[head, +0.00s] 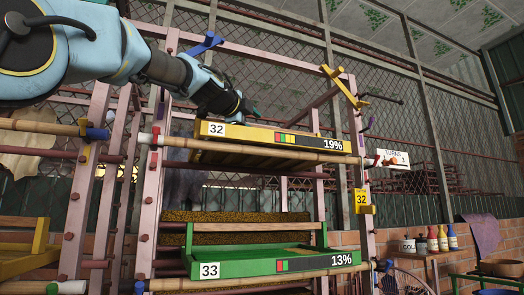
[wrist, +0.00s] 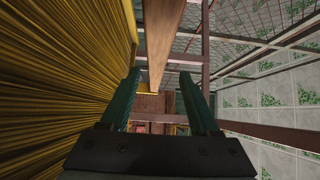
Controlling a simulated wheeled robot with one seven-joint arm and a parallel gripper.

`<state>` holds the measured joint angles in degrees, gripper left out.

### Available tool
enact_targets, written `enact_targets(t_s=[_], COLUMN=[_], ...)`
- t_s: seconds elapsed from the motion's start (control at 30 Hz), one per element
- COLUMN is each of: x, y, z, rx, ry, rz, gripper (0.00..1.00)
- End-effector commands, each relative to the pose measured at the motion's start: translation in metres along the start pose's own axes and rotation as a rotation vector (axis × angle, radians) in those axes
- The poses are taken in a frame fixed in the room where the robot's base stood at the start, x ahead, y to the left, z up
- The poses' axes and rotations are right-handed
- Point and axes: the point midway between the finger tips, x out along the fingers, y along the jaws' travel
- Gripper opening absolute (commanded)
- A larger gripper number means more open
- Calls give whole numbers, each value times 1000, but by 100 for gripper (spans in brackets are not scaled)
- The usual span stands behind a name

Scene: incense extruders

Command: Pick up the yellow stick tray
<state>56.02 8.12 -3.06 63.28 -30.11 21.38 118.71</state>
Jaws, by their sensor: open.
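The yellow stick tray (head: 262,134), labelled 32 and 19%, rests on the upper level of the pink rack. My gripper (head: 246,108) is just above the tray's front edge, left of its middle. In the wrist view, my gripper (wrist: 160,75) has its two green fingers apart. A brown wooden bar (wrist: 162,35) runs along the view and lines up with the gap between the fingertips; I cannot tell whether it is between them. Yellow sticks (wrist: 55,75) fill the left side of the wrist view. My arm hides part of the rack behind it.
A green tray (head: 275,267), labelled 33 and 13%, sits on the level below. Bamboo poles (head: 60,127) and pink posts (head: 85,205) frame the rack. Yellow (head: 343,86) and blue (head: 201,45) brackets stick up near the top bar. Bottles (head: 432,240) stand at right.

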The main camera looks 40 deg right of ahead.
Motion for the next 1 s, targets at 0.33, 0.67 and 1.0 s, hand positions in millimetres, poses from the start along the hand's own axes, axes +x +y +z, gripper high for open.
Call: enact_targets(t_s=[0.33, 0.67, 1.0], x=[43, 50, 50], y=[2, 5, 5], z=[0, 0, 0], rx=[-1, 0, 0], ry=[1, -1, -1], rz=[4, 1, 1], gripper=[62, 62, 28])
